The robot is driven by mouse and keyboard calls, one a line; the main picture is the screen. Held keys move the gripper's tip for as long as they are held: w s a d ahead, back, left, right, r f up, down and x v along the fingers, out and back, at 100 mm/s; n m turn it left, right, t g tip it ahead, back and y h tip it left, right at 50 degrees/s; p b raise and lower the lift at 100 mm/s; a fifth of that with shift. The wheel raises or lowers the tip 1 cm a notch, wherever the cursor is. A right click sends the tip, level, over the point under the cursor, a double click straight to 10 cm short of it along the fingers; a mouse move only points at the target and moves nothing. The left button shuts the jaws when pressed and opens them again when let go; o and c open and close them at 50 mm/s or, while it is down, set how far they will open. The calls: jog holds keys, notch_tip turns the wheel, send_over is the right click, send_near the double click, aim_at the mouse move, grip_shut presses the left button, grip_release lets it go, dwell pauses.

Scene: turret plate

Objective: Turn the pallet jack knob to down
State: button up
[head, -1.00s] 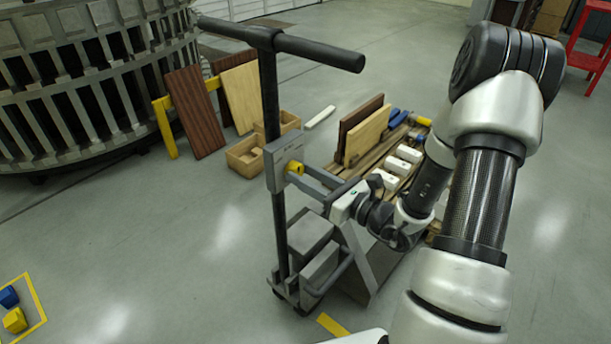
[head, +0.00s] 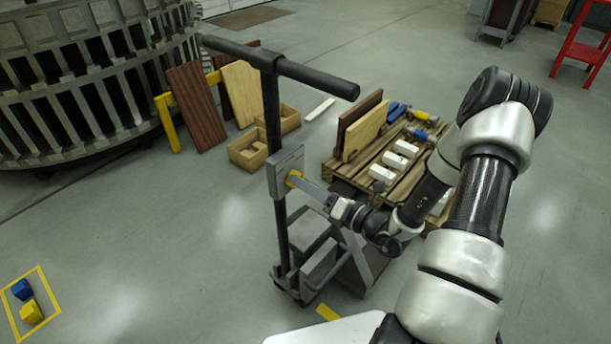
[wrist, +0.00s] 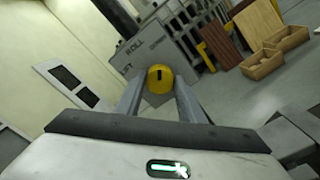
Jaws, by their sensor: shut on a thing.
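The yellow knob (head: 293,179) sits on a grey control box (head: 286,160) on the pallet jack's upright post (head: 271,105). In the wrist view the knob (wrist: 160,80) is round with a short dark mark near its top. My gripper (head: 299,181) reaches the knob from the right. In the wrist view my gripper's two fingers (wrist: 160,88) are shut on the knob, one on each side. The fingers partly hide the knob in the head view.
The jack's black T-handle (head: 285,65) is above the box. A wooden pallet (head: 346,172) with boards, white blocks and tools stands to the right. Wooden boxes (head: 246,153) and leaning boards (head: 195,105) are behind. The floor at the front left is mostly clear.

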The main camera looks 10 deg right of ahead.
jog(key=shift+m+p, duration=0.8)
jog(key=shift+m, duration=0.3)
jog(key=o, duration=1)
jog(key=shift+o, duration=0.2)
jog(key=shift+d, duration=0.1)
jog(key=v, duration=1.7)
jog(key=shift+s+p, duration=0.15)
jog(key=shift+p, duration=0.3)
jog(key=shift+d, duration=0.1)
